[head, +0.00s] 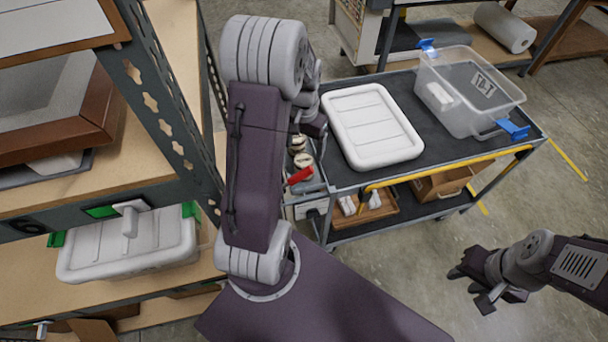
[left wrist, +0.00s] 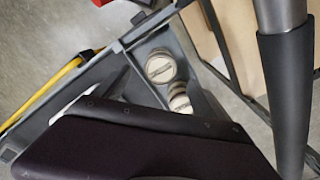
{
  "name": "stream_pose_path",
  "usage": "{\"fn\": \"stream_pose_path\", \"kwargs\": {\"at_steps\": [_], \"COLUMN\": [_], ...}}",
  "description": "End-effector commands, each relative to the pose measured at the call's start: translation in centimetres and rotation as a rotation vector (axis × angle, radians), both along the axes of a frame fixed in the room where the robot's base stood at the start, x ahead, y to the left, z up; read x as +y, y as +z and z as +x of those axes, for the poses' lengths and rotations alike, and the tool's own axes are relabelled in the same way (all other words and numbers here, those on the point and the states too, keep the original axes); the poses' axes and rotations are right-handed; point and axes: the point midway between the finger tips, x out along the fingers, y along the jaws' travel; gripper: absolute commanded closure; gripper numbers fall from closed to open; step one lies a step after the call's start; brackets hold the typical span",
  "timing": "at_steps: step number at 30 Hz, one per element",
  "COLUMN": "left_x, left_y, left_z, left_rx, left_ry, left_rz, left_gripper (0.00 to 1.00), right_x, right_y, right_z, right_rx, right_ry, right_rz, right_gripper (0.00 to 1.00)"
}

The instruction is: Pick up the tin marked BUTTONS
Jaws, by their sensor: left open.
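Two round tins with pale lids stand in a grey tray at the cart's left end. One tin (head: 298,145) is just behind the other (head: 303,163) in the head view. The left wrist view shows the larger-looking lid (left wrist: 160,67) and a second lid (left wrist: 180,100). Both lids have dark lettering too small to read, so I cannot tell which says BUTTONS. My left gripper (head: 316,126) is open beside the tins, partly hidden behind its own wrist. My right gripper (head: 476,288) is open and empty over the floor, far from the tins.
The cart (head: 392,88) carries a white padded lid (head: 372,125) and a clear bin (head: 468,95). A red object (head: 299,177) lies by the tins. A shelf (head: 178,120) with a white lidded box (head: 130,245) stands at left. Floor at right is clear.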

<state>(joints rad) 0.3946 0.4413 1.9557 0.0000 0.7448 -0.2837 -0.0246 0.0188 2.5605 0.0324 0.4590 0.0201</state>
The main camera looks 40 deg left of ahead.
Motion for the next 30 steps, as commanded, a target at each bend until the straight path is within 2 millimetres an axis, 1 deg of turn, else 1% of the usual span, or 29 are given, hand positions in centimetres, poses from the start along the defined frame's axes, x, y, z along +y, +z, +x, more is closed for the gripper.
{"fn": "stream_pose_path", "kwargs": {"at_steps": [1,3,6,8,13,15,20,27,30], "left_x": [0.0,0.0,0.0,0.0,0.0,0.0,0.0,0.1,0.1], "left_y": [-1.5,-1.8,-1.6,-1.9,-4.5,-5.2,-5.8,-9.9,-10.6], "left_z": [0.0,0.0,0.0,0.0,-0.1,0.0,0.0,0.1,0.1], "left_rx": [0.000,0.000,-0.001,0.002,0.004,0.002,0.002,0.004,0.000], "left_ry": [0.000,0.000,0.000,0.000,0.000,0.000,0.000,0.000,0.000], "left_rz": [0.000,0.000,0.000,0.000,-0.001,0.000,-0.001,-0.001,0.000], "left_gripper": [0.19,0.19,0.19,0.19,0.19,0.19,0.19,0.19,0.19], "right_x": [0.0,0.0,0.0,0.0,0.0,0.0,0.0,0.0,0.0], "right_y": [-1.5,-1.8,-1.6,-1.5,-1.5,-1.5,-1.5,-1.4,-1.4], "right_z": [0.0,0.0,0.0,0.0,0.0,0.0,0.0,0.0,0.0], "right_rx": [0.000,0.000,0.000,-0.001,-0.001,-0.001,-0.001,-0.001,0.000], "right_ry": [0.000,0.000,0.000,0.000,0.000,0.000,0.000,0.000,0.000], "right_rz": [0.000,0.000,0.000,0.000,0.000,0.000,0.000,0.000,0.000], "right_gripper": [0.64,0.64,0.64,0.64,0.64,0.64,0.64,0.64,0.64]}}
